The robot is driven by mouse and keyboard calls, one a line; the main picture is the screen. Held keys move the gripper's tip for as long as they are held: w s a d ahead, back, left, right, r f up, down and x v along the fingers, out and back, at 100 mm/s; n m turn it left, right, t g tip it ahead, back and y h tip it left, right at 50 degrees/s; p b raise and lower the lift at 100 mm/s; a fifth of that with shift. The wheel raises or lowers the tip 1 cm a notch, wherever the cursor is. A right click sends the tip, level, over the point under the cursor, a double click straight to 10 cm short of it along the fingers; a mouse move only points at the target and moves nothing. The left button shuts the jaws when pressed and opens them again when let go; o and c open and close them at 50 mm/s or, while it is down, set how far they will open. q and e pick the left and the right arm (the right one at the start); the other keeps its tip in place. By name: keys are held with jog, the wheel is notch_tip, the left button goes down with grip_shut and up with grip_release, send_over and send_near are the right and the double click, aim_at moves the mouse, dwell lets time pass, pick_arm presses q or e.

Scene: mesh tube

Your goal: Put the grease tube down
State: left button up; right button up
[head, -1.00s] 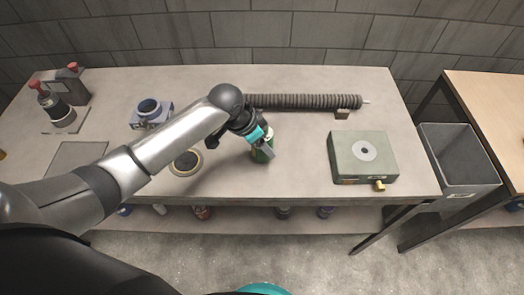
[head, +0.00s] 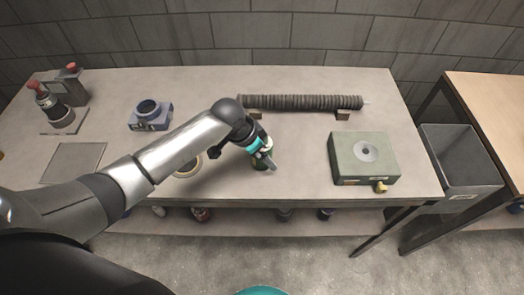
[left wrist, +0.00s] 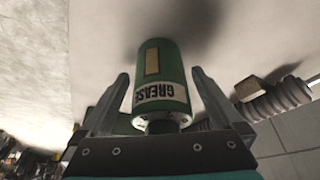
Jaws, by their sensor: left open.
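The green grease tube (head: 257,163) is at the workbench's front middle, mostly covered by my left gripper (head: 265,162) in the head view. In the left wrist view the tube (left wrist: 163,65), with its white GREASE label, lies between the two fingers of my left gripper (left wrist: 160,77). The fingers are open, with a gap on each side of the tube. The tube's far end is close to the bench top; its exact contact is hard to see. My right gripper is out of view.
On the bench (head: 310,185) are a ribbed mesh tube (head: 300,102) on supports behind, a green box (head: 363,158) to the right, a ring (head: 187,166) to the left, and a blue-grey device (head: 150,115). A grey bin (head: 460,160) stands beyond the right edge.

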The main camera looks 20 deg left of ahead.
pick_arm(q)
jog(key=p+v, duration=0.3)
jog(key=v, duration=0.9)
